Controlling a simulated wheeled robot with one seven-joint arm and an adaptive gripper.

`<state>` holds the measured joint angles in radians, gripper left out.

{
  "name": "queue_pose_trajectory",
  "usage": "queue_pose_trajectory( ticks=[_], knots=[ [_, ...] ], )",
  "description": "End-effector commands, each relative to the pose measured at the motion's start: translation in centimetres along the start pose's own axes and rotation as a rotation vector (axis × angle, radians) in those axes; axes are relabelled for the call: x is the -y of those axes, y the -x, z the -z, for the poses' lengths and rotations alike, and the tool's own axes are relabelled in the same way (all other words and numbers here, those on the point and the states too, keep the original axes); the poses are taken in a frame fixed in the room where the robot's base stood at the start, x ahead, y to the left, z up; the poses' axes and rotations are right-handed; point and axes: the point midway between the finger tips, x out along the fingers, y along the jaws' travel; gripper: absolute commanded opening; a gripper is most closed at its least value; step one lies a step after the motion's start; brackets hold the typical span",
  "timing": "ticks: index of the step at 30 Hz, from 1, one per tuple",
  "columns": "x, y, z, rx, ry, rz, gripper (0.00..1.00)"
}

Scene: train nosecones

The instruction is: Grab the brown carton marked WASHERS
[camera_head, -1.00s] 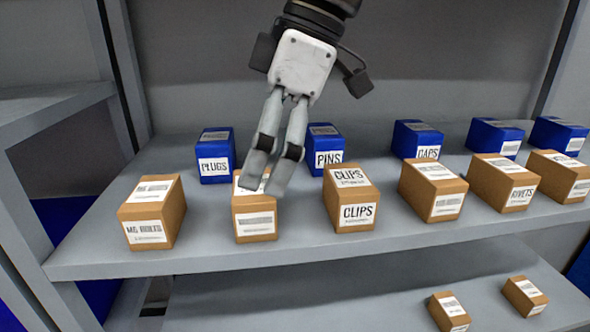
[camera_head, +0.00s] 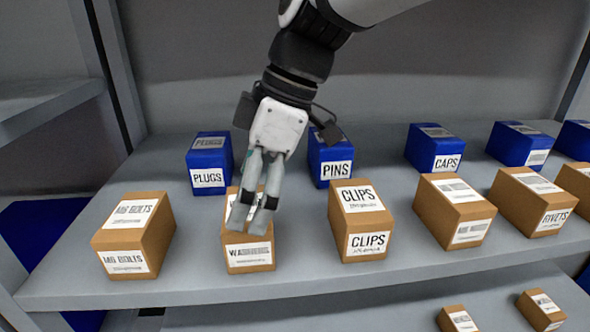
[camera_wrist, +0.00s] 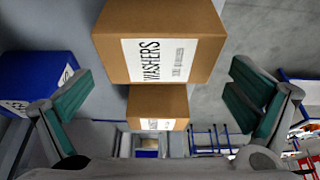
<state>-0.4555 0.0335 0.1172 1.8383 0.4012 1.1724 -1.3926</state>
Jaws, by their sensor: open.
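The brown carton marked WASHERS (camera_head: 249,256) stands in the front row on the shelf, its label partly hidden by my fingers. My gripper (camera_head: 252,215) is over its top in the head view, pointing down. In the wrist view the WASHERS carton (camera_wrist: 160,45) is at the upper middle, with its printed label readable. My open gripper (camera_wrist: 160,100) has its green-padded fingers apart, one toward each side of the picture. Nothing is held between them.
The M6 BOLTS carton (camera_head: 134,236) stands to the left and the CLIPS carton (camera_head: 359,221) to the right, each with a gap. Behind are the blue PLUGS box (camera_head: 209,163) and PINS box (camera_head: 330,158). Grey shelf (camera_head: 310,280) lies bare in front.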

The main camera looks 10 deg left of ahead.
Motion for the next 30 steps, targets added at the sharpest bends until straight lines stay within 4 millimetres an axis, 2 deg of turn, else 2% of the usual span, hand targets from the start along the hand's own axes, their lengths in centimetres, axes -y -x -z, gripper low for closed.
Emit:
queue_pose_trajectory(
  ticks=[7,16,26,30],
  knots=[
    [0.1,-1.6,-0.2,0.001,-0.003,0.001,1.00],
    [0.0,-5.5,-0.7,0.000,-0.002,0.002,1.00],
    [-0.2,-6.2,-0.8,0.000,-0.002,-0.001,1.00],
    [-0.2,-6.1,-0.8,0.000,-0.001,-0.001,0.68]
  ],
)
